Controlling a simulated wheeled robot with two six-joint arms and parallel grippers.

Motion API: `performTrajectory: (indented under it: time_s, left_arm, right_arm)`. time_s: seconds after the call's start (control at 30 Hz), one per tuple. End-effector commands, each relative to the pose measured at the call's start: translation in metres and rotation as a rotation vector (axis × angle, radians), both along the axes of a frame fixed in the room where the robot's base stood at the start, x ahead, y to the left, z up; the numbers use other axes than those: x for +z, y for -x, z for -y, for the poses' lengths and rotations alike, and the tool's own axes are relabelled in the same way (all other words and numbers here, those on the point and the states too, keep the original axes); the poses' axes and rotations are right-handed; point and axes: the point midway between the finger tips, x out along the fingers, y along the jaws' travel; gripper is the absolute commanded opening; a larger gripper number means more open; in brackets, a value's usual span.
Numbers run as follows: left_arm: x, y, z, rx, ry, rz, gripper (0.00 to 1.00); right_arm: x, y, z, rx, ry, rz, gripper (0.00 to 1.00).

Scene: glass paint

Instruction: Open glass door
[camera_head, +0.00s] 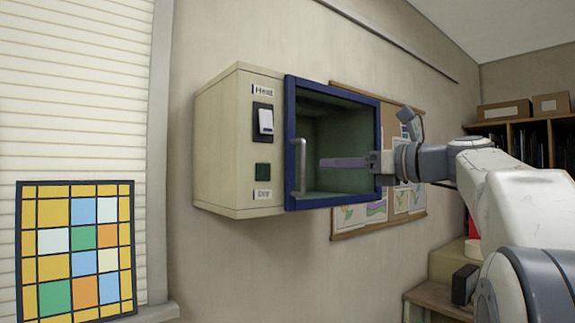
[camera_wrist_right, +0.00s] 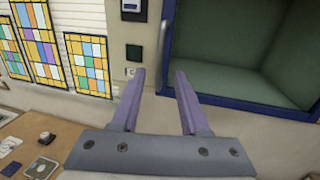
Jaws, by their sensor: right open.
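A cream cabinet (camera_head: 228,140) hangs on the wall. Its blue-framed glass door (camera_head: 290,130) looks flush with the front, and the green interior shows through it. A pale vertical handle (camera_head: 299,166) is on the left side of the door. My right gripper (camera_head: 322,163) comes in from the right across the door, with its purple fingertips a little right of the handle. In the right wrist view, the fingers (camera_wrist_right: 160,75) are apart with nothing held between them. My left gripper is not in view.
A switch (camera_head: 265,121) and a dark button (camera_head: 263,170) are on the cabinet's left panel. A coloured glass panel (camera_head: 76,250) stands by the window blinds. A pinboard (camera_head: 380,212) is behind the cabinet. A shelf with boxes (camera_head: 505,110) is at the right. A wooden desk (camera_wrist_right: 30,135) is below.

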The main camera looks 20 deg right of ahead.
Motion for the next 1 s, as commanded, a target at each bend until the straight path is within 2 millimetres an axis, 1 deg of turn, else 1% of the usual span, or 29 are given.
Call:
performTrajectory:
  time_s: [0.03, 0.2, 0.4, 0.6, 0.87, 0.9, 0.97, 1.0]
  left_arm:
    - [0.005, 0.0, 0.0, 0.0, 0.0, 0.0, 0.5]
    - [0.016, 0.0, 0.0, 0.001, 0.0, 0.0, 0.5]
    - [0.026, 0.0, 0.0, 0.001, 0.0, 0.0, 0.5]
    - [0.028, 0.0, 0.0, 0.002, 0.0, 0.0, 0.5]
    - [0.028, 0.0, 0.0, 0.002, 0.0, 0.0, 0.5]
    - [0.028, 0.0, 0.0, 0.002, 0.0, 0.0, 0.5]
    - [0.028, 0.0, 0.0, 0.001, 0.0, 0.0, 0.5]
    - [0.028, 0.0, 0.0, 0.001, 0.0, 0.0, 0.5]
  right_arm:
    - [0.002, -0.008, -0.007, 0.006, 0.0, -0.001, 0.45]
    - [0.003, -0.037, -0.024, 0.007, 0.0, -0.002, 0.45]
    - [0.002, -0.063, -0.041, 0.006, 0.002, -0.002, 0.45]
    - [0.0, -0.074, -0.048, 0.004, 0.004, -0.001, 0.45]
    - [-0.001, -0.075, -0.048, 0.004, 0.005, 0.0, 0.45]
    - [-0.001, -0.075, -0.048, 0.004, 0.005, 0.0, 0.29]
    - [-0.001, -0.075, -0.049, 0.004, 0.004, 0.0, 0.07]
    - [-0.001, -0.075, -0.049, 0.004, 0.005, 0.0, 0.0]
